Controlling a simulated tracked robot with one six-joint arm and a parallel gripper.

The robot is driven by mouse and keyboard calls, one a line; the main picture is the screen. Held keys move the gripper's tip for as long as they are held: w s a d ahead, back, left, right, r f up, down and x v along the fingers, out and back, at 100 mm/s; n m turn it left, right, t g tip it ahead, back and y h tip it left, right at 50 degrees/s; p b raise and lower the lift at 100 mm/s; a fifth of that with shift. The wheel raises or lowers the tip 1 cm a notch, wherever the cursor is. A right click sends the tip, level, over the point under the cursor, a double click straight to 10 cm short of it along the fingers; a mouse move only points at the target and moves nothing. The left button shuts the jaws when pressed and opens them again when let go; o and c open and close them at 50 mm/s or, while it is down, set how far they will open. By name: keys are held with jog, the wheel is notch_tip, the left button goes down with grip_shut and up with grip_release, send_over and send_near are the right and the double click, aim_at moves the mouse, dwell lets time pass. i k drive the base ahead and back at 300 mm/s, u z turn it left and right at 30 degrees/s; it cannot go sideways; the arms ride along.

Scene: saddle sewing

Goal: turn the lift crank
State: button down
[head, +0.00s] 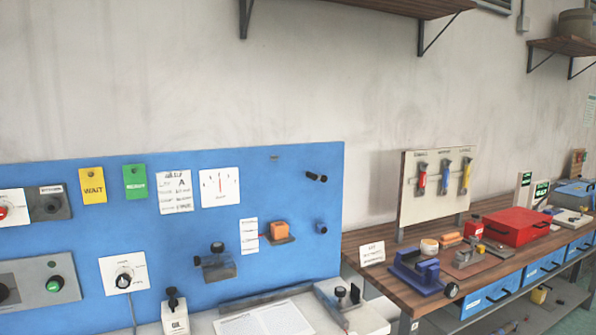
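I cannot tell for certain which part is the lift crank. A blue fixture (418,272) sits on the wooden bench at the right, with a dark round knob (451,290) at its near right end. On the blue panel, a grey bracket with a black knob (217,248) sticks out near the middle. A white block with black-knobbed posts (348,298) stands at the panel's lower right. My gripper is not in view, so its state and distance from these parts are hidden.
The blue panel (320,180) carries dials, cards and an orange block (280,230). The wooden bench (390,289) holds a red case (517,227) and a tool board (408,190). A paper sheet (265,320) lies below the panel. Shelves (400,8) jut out overhead.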

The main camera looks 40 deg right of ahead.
aim_at(323, 178)
jog(key=i, duration=1)
jog(key=u, duration=0.05)
